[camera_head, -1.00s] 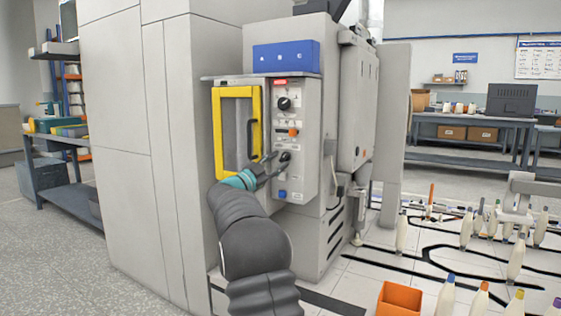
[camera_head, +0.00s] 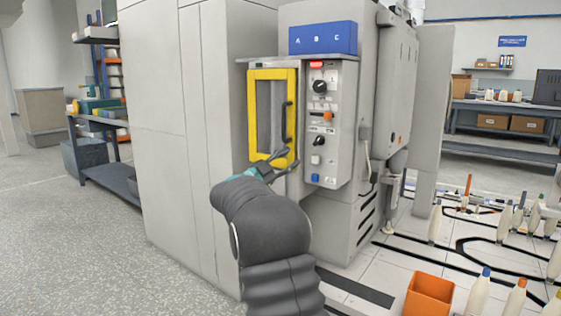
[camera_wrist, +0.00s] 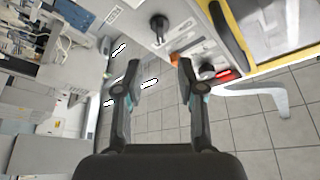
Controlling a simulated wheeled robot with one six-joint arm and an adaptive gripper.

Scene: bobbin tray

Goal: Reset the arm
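My gripper (camera_head: 280,166) is in front of the lower part of the yellow-framed door (camera_head: 272,74), left of the grey control panel (camera_head: 318,174). In the wrist view my gripper (camera_wrist: 156,75) has its two fingers apart with nothing between them. The panel carries a black round knob (camera_head: 320,86), an orange button (camera_head: 327,115) and a blue button (camera_head: 315,177). The wrist view also shows a black knob (camera_wrist: 159,24) beyond the fingertips. Whether a fingertip touches the door cannot be told.
An orange bin (camera_head: 428,296) and several bobbins stand on the floor area at the right. A shelf (camera_head: 108,180) stands at the left, with open floor in front.

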